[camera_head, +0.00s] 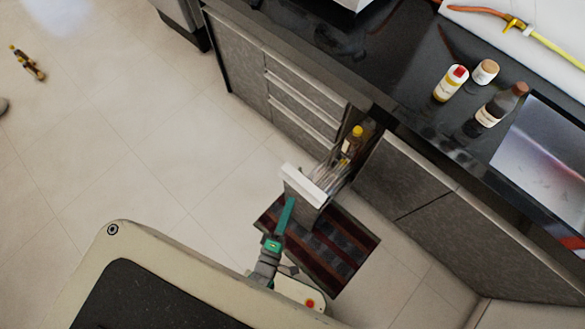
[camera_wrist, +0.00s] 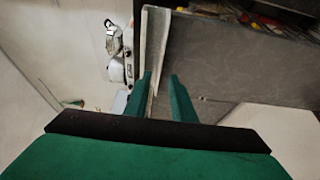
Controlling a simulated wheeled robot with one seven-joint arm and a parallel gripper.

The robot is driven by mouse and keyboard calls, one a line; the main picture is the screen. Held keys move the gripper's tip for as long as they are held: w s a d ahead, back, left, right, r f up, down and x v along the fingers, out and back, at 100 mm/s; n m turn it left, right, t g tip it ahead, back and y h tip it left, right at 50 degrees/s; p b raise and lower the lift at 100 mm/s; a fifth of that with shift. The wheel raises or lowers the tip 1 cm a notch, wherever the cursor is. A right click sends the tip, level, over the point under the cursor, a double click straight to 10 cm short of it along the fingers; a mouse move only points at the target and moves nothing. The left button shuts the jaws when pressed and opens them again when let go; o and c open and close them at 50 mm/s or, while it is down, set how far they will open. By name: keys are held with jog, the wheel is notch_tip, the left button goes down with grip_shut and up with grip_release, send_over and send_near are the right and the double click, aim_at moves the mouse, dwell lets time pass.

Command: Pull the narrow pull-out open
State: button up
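The narrow pull-out (camera_head: 305,188) stands out from the cabinet row in the head view, with a light top edge on its front panel. A bottle with a yellow cap (camera_head: 352,141) stands inside it. My green gripper (camera_head: 289,203) is at the outer side of this front panel. In the wrist view, my gripper (camera_wrist: 160,76) has its two fingers apart, one on either side of a pale upright strip (camera_wrist: 155,48) beside a grey panel (camera_wrist: 225,65). I cannot tell whether either finger touches the strip.
Grey drawers (camera_head: 300,105) are left of the pull-out and grey doors (camera_head: 405,170) right of it. The dark countertop (camera_head: 400,70) holds several bottles and jars. A dark striped mat (camera_head: 335,250) lies on the floor below. Pale floor (camera_head: 150,120) is open to the left.

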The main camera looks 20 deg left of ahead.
jog(key=s, duration=0.6)
jog(key=shift+s+d, duration=0.2)
jog(key=shift+d, duration=0.2)
jog(key=s+d+r+m+g, duration=0.1)
jog(key=d+r+m, duration=0.4)
jog(key=r+m, duration=0.4)
jog(key=s+d+r+m+g+h, duration=0.1)
jog(key=s+d+r+m, duration=0.1)
jog(key=d+r+m, duration=0.3)
notch_tip(320, 180, up, 5)
jog(key=m, duration=0.4)
jog(key=shift+d+m+g, duration=0.25)
jog(key=shift+m+g, duration=0.05)
jog(key=shift+m, duration=0.1)
